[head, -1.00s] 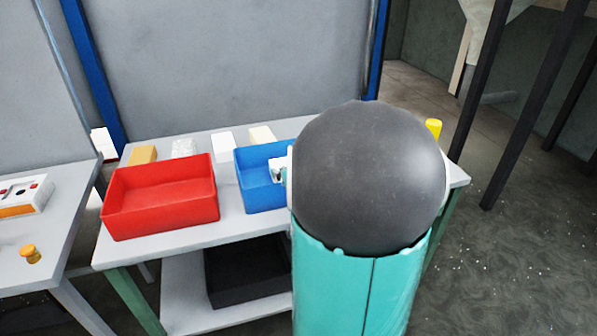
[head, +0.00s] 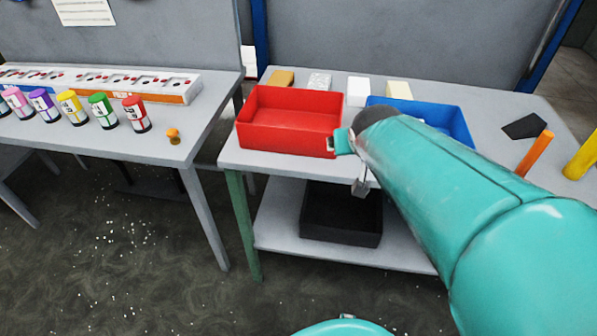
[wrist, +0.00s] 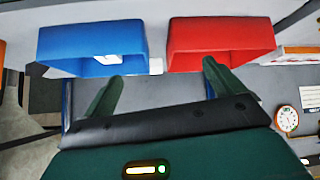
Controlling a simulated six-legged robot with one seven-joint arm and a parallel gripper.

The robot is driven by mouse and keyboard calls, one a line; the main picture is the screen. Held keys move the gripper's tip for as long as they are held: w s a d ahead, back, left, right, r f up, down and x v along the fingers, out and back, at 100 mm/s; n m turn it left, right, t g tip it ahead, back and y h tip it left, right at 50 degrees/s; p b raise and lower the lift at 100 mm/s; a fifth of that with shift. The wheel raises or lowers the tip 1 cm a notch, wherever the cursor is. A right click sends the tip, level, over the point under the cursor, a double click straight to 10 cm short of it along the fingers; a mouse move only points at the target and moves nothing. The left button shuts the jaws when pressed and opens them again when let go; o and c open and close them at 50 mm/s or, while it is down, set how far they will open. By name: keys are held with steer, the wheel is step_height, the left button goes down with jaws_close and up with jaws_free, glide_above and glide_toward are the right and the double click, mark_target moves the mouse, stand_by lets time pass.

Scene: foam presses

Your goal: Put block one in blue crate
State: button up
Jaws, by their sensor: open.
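The blue crate (head: 461,124) stands on the grey table, right of the red crate, partly hidden by my arm. Four-sided blocks stand behind the crates: tan (head: 280,78), speckled grey (head: 319,82), white (head: 358,90) and cream (head: 399,90). I cannot tell which is block one. My gripper (head: 351,164) is at the table's front edge, near the red crate's right corner. In the wrist view its fingers (wrist: 160,82) are spread and nothing shows between them. There the blue crate (wrist: 75,45) is on the left, with a white patch (wrist: 108,60) in its opening, possibly a block.
The red crate (head: 290,138) takes the table's left part. A black bin (head: 341,232) sits on the lower shelf. An orange post (head: 534,153) and yellow post (head: 583,158) stand at right. Several coloured cans and an orange knob (head: 173,136) are on the left table.

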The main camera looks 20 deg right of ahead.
steer(key=s+a+n+g+y, duration=0.2)
steer(key=s+a+n+y, duration=0.1)
steer(key=s+a, duration=0.8)
steer(key=a+y, duration=0.1)
steer(key=a, duration=0.3)
steer(key=shift+n, duration=0.3)
